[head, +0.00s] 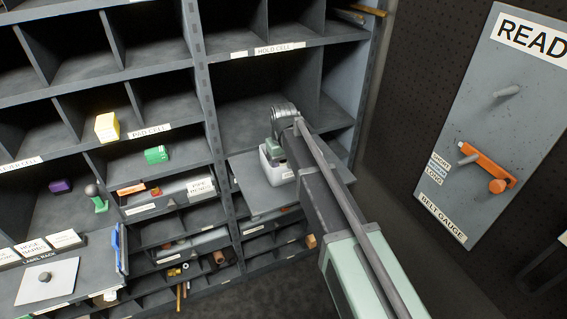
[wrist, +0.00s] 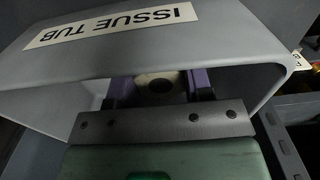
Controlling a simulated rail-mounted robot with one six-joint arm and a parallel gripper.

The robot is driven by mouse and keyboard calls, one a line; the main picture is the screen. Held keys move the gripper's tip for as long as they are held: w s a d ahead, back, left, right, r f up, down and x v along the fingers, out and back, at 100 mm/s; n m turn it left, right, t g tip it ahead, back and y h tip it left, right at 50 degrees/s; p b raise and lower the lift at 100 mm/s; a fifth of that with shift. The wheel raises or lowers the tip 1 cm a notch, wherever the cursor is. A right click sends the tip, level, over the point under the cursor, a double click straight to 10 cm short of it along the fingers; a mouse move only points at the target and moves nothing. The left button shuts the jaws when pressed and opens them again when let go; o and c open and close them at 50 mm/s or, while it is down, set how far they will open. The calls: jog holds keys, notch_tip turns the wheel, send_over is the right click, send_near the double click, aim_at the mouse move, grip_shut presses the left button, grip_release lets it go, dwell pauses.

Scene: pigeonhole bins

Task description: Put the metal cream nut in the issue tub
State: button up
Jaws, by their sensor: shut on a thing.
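The issue tub (head: 283,178) is a pale open box on a pulled-out grey shelf in the head view. In the wrist view its labelled wall (wrist: 170,40) fills the upper part, with the lettering upside down. My gripper (head: 275,155) points down at the tub's opening, and the arm hides part of the tub.
Dark pigeonhole shelves surround the tub, with a tall upright post (head: 205,100) to its left. A green piece (head: 156,155) and a yellow block (head: 107,127) lie in cells at left. A gauge board (head: 490,120) with an orange tool hangs at right.

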aim_at(283, 162)
jog(key=shift+f, duration=0.35)
jog(key=o, duration=1.1)
jog(key=shift+r, duration=0.1)
notch_tip(283, 162, up, 12)
jog(key=p, duration=1.2)
jog(key=shift+r, duration=0.25)
jog(key=s+d+f+m+b, duration=0.2)
jog(key=s+d+f+b, duration=0.2)
jog(key=s+d, duration=0.6)
jog(key=s+d+f+m+b, duration=0.3)
jog(key=s+d+f+b, duration=0.2)
jog(key=s+d, duration=0.5)
jog(key=s, duration=0.3)
jog(key=shift+d+f, duration=0.2)
jog(key=shift+f, duration=0.05)
